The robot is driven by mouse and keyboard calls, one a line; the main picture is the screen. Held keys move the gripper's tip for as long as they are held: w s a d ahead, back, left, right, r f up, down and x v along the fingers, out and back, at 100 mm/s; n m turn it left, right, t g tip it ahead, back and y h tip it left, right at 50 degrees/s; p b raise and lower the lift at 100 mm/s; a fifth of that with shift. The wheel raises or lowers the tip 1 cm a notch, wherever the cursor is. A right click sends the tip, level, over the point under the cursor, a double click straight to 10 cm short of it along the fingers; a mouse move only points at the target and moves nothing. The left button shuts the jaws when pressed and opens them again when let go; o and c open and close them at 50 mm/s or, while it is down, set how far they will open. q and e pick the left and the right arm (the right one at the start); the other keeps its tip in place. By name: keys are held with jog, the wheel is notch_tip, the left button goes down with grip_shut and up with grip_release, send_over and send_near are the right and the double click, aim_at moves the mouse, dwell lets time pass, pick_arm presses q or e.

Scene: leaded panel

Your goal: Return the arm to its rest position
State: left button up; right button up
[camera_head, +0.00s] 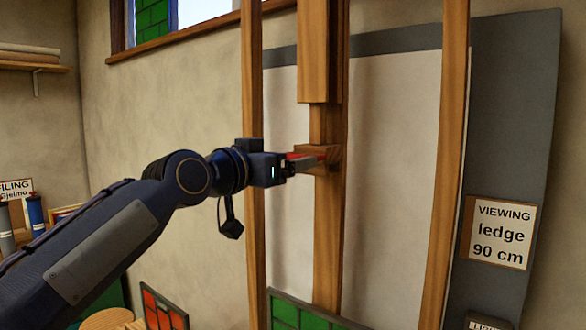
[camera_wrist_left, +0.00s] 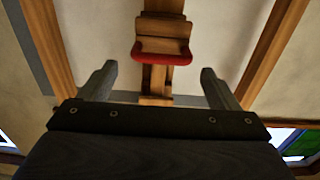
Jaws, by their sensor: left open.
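My left arm reaches in from the left in the head view, with its left gripper (camera_head: 300,163) beside a wooden post in the middle of an easel-like frame. In the left wrist view the gripper (camera_wrist_left: 158,85) is open, its two fingers apart with nothing between them. A small wooden block with a red padded edge (camera_wrist_left: 162,56) sits on the post, ahead of the fingers. In the head view the wooden block (camera_head: 326,160) is partly hidden by the gripper. My right gripper is not in view.
Wooden uprights (camera_head: 253,100) and (camera_head: 447,150) stand on either side of the post. A sign reading "VIEWING ledge 90 cm" (camera_head: 498,232) is on the grey board at right. Green (camera_head: 300,312) and red-orange (camera_head: 162,310) leaded panels stand low down. A shelf (camera_head: 32,62) is at upper left.

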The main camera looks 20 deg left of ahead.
pick_arm(q)
jog(key=shift+s+a, duration=0.15)
jog(key=shift+s, duration=0.1)
jog(key=s+f+n+g, duration=0.2)
jog(key=s+f+g, duration=0.1)
jog(key=s+f, duration=0.7)
jog(key=s+a+f+n+g+y, duration=0.1)
jog(key=s+f+g, duration=0.3)
jog(key=s+f, duration=0.6)
jog(key=s+f+n+g+y, duration=0.1)
jog(key=s+f+g, duration=0.3)
jog(key=s+f, duration=0.6)
notch_tip(320, 180, down, 14)
jog(key=shift+a+n, duration=0.3)
jog(key=shift+n, duration=0.6)
